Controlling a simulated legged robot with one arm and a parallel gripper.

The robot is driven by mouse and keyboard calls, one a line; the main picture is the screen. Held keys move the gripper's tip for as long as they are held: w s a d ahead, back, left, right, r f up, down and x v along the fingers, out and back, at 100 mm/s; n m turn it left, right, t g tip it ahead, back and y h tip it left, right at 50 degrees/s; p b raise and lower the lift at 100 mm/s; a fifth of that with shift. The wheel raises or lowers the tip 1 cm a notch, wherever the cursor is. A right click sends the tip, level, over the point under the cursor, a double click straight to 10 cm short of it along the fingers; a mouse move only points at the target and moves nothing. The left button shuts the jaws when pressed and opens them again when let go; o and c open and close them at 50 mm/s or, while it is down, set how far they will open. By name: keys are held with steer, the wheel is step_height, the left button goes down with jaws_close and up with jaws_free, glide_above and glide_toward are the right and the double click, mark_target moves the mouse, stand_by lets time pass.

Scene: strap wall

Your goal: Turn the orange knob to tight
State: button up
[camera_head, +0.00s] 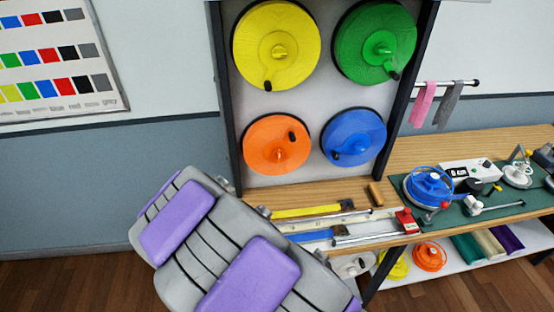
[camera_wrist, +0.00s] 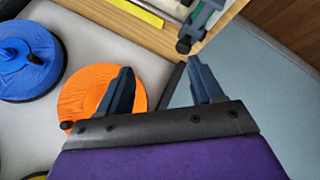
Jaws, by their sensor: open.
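The orange knob (camera_head: 262,150) is a round disc at the lower left of the upright board, with a small dark handle (camera_head: 292,136) at its upper right. In the wrist view the orange knob (camera_wrist: 85,88) lies left of centre, and its dark handle (camera_wrist: 67,125) shows at its lower left edge. My gripper (camera_wrist: 160,66) is open and empty. Its left finger overlaps the right part of the orange disc in the picture; its right finger is beyond the disc. I cannot tell whether any finger touches the disc. In the head view the jaws are not discernible.
Yellow (camera_head: 300,45), green (camera_head: 352,40) and blue (camera_head: 345,125) knobs share the board with the orange one. The wooden bench (camera_head: 440,150) below holds tools and strips. A blue-grey clamp-like part (camera_wrist: 200,20) stands near my fingers in the wrist view.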

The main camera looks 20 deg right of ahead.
steer(key=w+d+n+t+h, duration=0.3)
steer(key=d+h, duration=0.1)
steer(key=n+t+h+p, duration=0.1)
steer(key=n+t+h, duration=0.2)
steer(key=n+t, duration=0.15)
glide_toward(278, 159)
steer(key=shift+b+x, duration=1.55)
steer(key=shift+x, duration=3.15)
steer(key=shift+r, duration=0.15)
steer(key=c, duration=1.1)
